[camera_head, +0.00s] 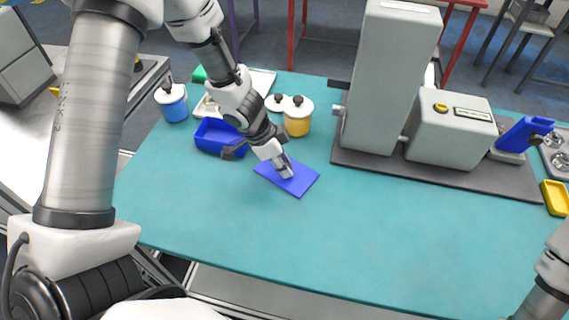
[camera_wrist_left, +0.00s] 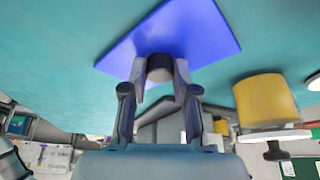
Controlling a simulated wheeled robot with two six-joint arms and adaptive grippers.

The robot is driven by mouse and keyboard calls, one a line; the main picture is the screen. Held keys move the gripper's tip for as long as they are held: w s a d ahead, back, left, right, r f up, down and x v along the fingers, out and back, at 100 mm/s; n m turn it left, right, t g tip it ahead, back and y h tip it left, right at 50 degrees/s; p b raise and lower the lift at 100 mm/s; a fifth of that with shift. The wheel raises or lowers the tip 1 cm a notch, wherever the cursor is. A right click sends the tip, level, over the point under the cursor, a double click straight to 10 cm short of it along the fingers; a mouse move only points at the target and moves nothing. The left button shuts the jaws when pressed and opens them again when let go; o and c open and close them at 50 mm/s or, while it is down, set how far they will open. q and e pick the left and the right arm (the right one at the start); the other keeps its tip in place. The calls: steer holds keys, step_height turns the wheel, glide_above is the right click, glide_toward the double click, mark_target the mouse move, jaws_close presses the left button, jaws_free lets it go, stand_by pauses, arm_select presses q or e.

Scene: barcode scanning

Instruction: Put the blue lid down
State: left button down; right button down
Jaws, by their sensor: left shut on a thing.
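The blue lid (camera_head: 305,183) is a flat rectangular plate near the middle of the teal table. It also shows in the left wrist view (camera_wrist_left: 208,35), with a dark round knob (camera_wrist_left: 160,67) on its face. My left gripper (camera_head: 286,172) is shut on the knob, with one finger on each side in the left wrist view (camera_wrist_left: 160,78). The lid is at or just above the table top; I cannot tell if it touches. An open blue box (camera_head: 208,149) stands just left of the lid. My right gripper is out of view.
A yellow canister (camera_head: 297,125) with a white lid stands behind the blue lid, and a blue canister (camera_head: 172,106) stands at the far left. A large grey machine (camera_head: 386,80) fills the back right. The front of the table (camera_head: 330,255) is clear.

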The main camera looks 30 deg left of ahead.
arm_select(q)
steer(key=c, duration=1)
jaws_free()
steer(key=shift+c, duration=0.2)
steer(key=shift+o, duration=0.8)
steer(key=shift+f, duration=0.1)
steer(key=shift+w+d, duration=0.1)
steer(key=shift+d, duration=0.05)
steer(key=p+v, duration=1.2)
steer(key=shift+r, duration=0.2)
